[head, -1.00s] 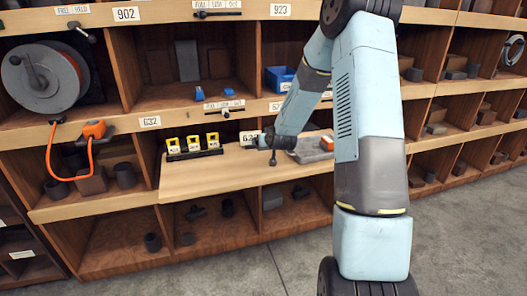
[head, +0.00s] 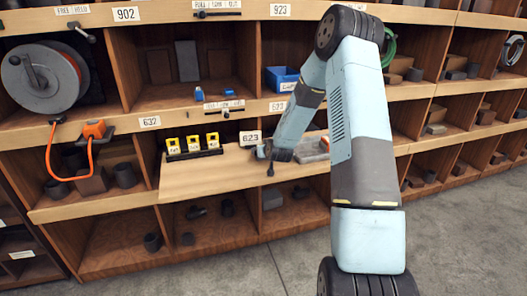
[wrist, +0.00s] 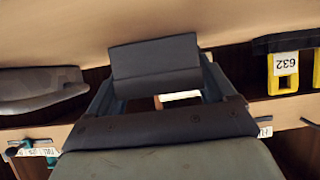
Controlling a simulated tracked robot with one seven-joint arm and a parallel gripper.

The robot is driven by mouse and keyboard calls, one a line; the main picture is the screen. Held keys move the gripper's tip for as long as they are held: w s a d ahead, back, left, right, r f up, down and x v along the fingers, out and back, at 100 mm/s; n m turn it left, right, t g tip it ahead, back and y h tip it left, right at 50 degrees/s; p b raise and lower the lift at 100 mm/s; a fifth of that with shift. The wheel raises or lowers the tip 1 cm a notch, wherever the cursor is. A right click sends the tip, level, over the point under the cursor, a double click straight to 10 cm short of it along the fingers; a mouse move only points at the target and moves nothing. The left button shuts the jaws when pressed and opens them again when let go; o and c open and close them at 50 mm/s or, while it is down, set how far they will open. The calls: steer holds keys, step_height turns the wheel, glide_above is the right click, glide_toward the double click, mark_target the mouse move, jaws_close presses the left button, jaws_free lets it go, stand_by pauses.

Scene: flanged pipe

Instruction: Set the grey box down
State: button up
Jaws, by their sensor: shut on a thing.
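The grey box (wrist: 155,65) shows dark grey in the wrist view, between the two finger bars of my gripper (wrist: 158,85). My gripper is shut on it. In the head view my gripper (head: 266,156) is low over the pull-out wooden board (head: 215,179), right of the yellow items. The box is hard to make out there, and I cannot tell whether it touches the board. In the wrist view the board's pale surface fills the top, behind the box.
A rack of yellow items (head: 193,145) stands at the board's back left. A grey tray-like thing (head: 312,148) lies to the right of my gripper, partly behind my arm. A blue bin (head: 281,79) sits on the shelf above. The board's front middle is clear.

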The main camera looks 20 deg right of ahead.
steer(key=o, duration=1)
steer(key=shift+s, duration=0.1)
